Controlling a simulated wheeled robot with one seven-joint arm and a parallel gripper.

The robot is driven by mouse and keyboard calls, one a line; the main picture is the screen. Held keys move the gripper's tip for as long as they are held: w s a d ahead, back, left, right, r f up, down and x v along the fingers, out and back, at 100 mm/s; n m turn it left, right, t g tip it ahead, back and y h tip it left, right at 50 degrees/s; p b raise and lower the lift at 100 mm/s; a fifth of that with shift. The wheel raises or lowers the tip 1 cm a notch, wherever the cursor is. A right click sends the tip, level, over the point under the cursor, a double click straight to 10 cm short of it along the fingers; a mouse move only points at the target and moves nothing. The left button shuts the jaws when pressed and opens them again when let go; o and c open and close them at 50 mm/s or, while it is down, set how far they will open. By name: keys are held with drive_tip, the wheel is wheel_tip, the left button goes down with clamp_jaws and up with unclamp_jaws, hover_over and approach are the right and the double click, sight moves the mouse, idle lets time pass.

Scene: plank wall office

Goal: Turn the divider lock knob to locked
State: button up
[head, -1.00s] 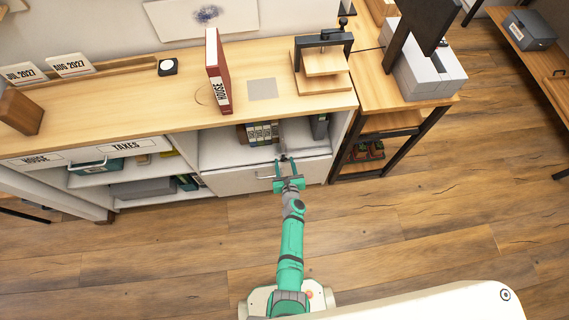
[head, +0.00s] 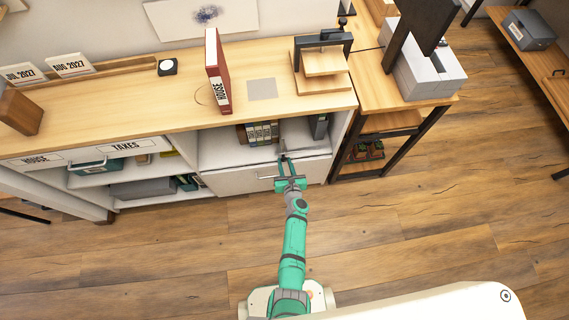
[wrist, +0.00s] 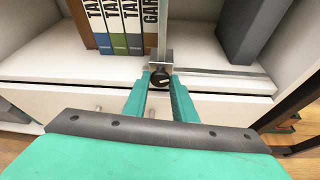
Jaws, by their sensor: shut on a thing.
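The divider lock knob (wrist: 160,79) is a small dark round knob with a pale mark. It sits on a grey metal block at the foot of the thin upright divider (wrist: 162,32), at the shelf's front edge. My gripper (wrist: 161,83) is shut on the knob, with one green finger on each side of it. In the head view my gripper (head: 286,160) reaches the shelf front above the drawer, and the knob is too small there to make out. The knob's pale mark points to the right and slightly up in the wrist view; I cannot read any lock label.
Several binders (wrist: 120,25) stand left of the divider and a dark grey box (wrist: 252,30) stands to its right. A metal rail (wrist: 220,72) runs along the shelf edge. The drawer (head: 238,180) with a bar handle is below. Open floor lies in front.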

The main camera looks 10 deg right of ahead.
drive_tip(key=m+y, duration=0.2)
drive_tip(key=m, duration=0.1)
drive_tip(key=shift+s+d+f+m, duration=0.15)
drive_tip(key=shift+f+m, duration=0.05)
drive_tip(key=shift+m, duration=0.1)
drive_tip(key=m+t+y, duration=0.1)
drive_tip(key=m+y, duration=0.1)
drive_tip(key=m, duration=0.1)
drive_tip(key=shift+f+m+y, duration=0.15)
drive_tip(key=shift+m+y, duration=0.15)
drive_tip(key=shift+m, duration=0.1)
idle(0.4)
drive_tip(key=o, duration=1)
drive_tip(key=shift+o, duration=0.2)
drive_tip(key=shift+w, duration=0.2)
